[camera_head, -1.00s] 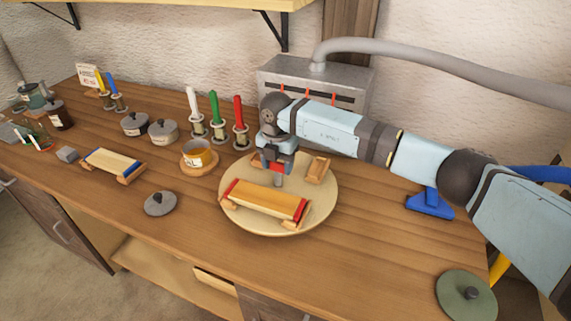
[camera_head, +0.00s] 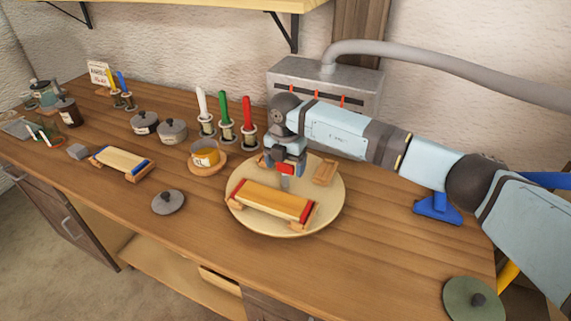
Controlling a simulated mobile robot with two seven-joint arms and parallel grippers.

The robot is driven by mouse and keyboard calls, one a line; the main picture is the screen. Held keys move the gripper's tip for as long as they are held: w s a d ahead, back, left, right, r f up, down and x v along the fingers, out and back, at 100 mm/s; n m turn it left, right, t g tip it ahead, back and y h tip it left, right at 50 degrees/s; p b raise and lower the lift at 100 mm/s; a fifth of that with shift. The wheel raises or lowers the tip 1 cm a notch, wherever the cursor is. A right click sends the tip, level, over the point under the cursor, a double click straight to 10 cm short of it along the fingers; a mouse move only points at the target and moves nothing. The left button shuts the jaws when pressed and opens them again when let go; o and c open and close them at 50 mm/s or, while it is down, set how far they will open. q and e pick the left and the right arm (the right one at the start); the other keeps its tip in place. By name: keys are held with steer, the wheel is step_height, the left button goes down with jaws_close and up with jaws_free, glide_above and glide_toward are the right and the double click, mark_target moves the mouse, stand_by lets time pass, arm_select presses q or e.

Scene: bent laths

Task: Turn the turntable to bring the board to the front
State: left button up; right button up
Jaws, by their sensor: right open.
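The turntable (camera_head: 329,203) is a round pale wooden disc on the workbench. A wooden board (camera_head: 272,202) with red end bands lies across the near side of the disc, on small wooden blocks. A small wooden block piece (camera_head: 324,173) sits at the disc's right rear. My right gripper (camera_head: 285,184) points down over the middle of the disc, just behind the board. It is open, and its fingertips are partly hidden; I cannot tell whether they touch the disc. My left gripper is out of view.
A grey lid (camera_head: 168,203) and a blue-ended board (camera_head: 122,161) lie left. A grey metal box (camera_head: 300,68) stands behind. The bench front is clear.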

step_height(320, 180, up, 14)
steer(key=shift+f+b, duration=0.15)
steer(key=shift+b, duration=0.15)
steer(key=shift+f, duration=0.1)
